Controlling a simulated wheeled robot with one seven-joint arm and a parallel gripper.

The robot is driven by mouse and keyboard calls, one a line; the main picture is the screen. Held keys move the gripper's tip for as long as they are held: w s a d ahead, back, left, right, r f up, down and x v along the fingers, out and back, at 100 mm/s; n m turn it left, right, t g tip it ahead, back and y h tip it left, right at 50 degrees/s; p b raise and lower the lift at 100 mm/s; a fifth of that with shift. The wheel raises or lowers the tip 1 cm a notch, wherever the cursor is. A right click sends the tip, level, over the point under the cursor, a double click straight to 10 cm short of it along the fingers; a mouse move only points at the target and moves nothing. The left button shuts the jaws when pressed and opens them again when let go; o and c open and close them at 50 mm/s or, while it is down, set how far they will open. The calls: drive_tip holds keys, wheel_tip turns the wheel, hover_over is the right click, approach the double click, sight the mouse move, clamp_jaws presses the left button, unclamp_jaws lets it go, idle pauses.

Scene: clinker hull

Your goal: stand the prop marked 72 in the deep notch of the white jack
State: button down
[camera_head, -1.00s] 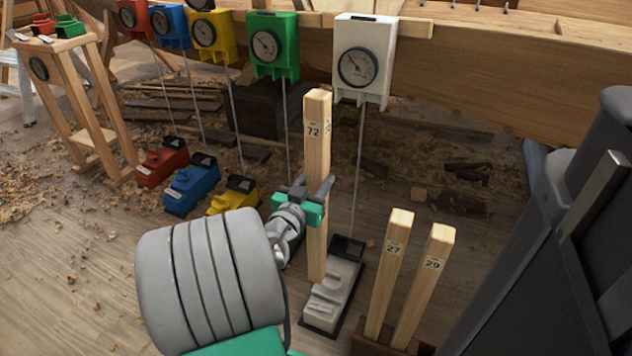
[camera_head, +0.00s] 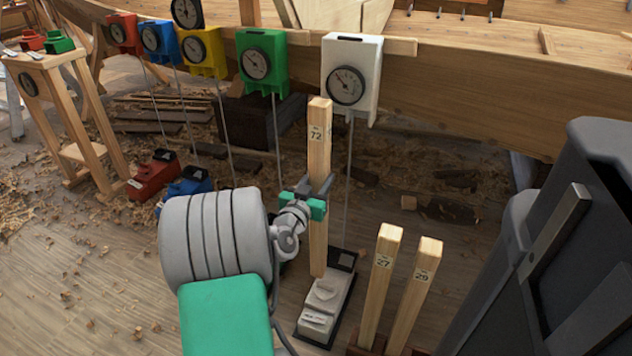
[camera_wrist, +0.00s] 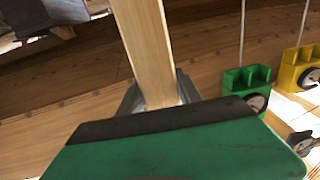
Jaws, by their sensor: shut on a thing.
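The prop marked 72 (camera_head: 319,150) is a tall, pale wooden post standing roughly upright in my gripper (camera_head: 312,200). My gripper is shut around its middle. In the wrist view the prop (camera_wrist: 147,45) rises between the jaws (camera_wrist: 160,98). The white jack (camera_head: 328,305) is on the floor directly below, a pale stepped block on a dark base. The prop's lower end is over the jack's back part, near its black pad. I cannot tell whether it touches or which notch it is above. A white dial gauge (camera_head: 351,75) hangs on the plank above, its rod running down behind the prop.
Props marked 27 (camera_head: 382,285) and 29 (camera_head: 414,295) stand close to the right of the jack in a wooden holder. Green (camera_head: 262,62), yellow, blue and red gauges hang along the hull to the left. Red (camera_head: 154,175) and blue jacks stand on the floor at left.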

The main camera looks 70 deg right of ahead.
drive_tip(key=d+f+b, duration=0.1)
drive_tip(key=d+f, duration=0.2)
drive_tip(key=d, duration=0.4)
drive_tip(key=s+d+f+b, duration=0.1)
drive_tip(key=d+f, duration=0.2)
drive_tip(key=d, duration=0.3)
drive_tip(key=shift+s+d, duration=0.15)
drive_tip(key=shift+d, duration=0.25)
idle(1.1)
drive_tip(key=shift+a+b, duration=0.2)
drive_tip(key=shift+b, duration=0.1)
idle(0.4)
drive_tip(key=shift+f+b, duration=0.45)
drive_tip(key=shift+b, duration=0.05)
idle(0.3)
drive_tip(key=shift+d+f, duration=0.1)
drive_tip(key=shift+d, duration=0.05)
idle(0.9)
